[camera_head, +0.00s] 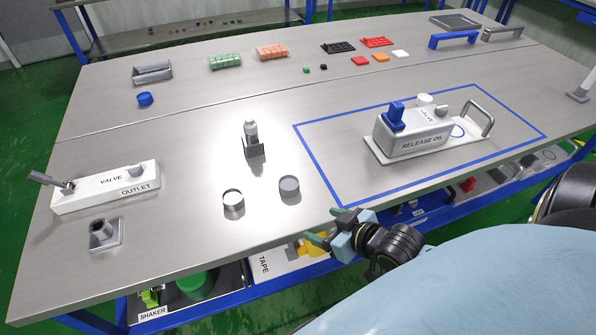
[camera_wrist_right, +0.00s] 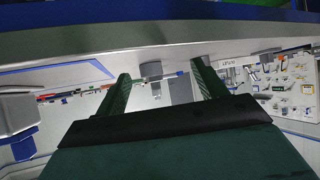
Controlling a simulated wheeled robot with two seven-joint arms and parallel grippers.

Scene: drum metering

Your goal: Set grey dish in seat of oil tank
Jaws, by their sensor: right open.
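The grey dish (camera_head: 289,187), a short round grey piece, stands on the table left of the blue-outlined area. The oil tank (camera_head: 412,140), a grey box marked RELEASE OIL with a blue handle, stands inside that outline on a white base. My right gripper (camera_head: 331,227) is open and empty at the table's front edge, apart from the dish. In the right wrist view, the dish (camera_wrist_right: 152,70) shows upside down beyond the open fingers (camera_wrist_right: 164,86).
A shiny metal cup (camera_head: 233,204) stands left of the dish, with a dark upright fitting (camera_head: 254,146) behind. A white OUTLET valve block (camera_head: 106,187) and a grey socket (camera_head: 104,235) are at left. Bare table lies between dish and tank.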

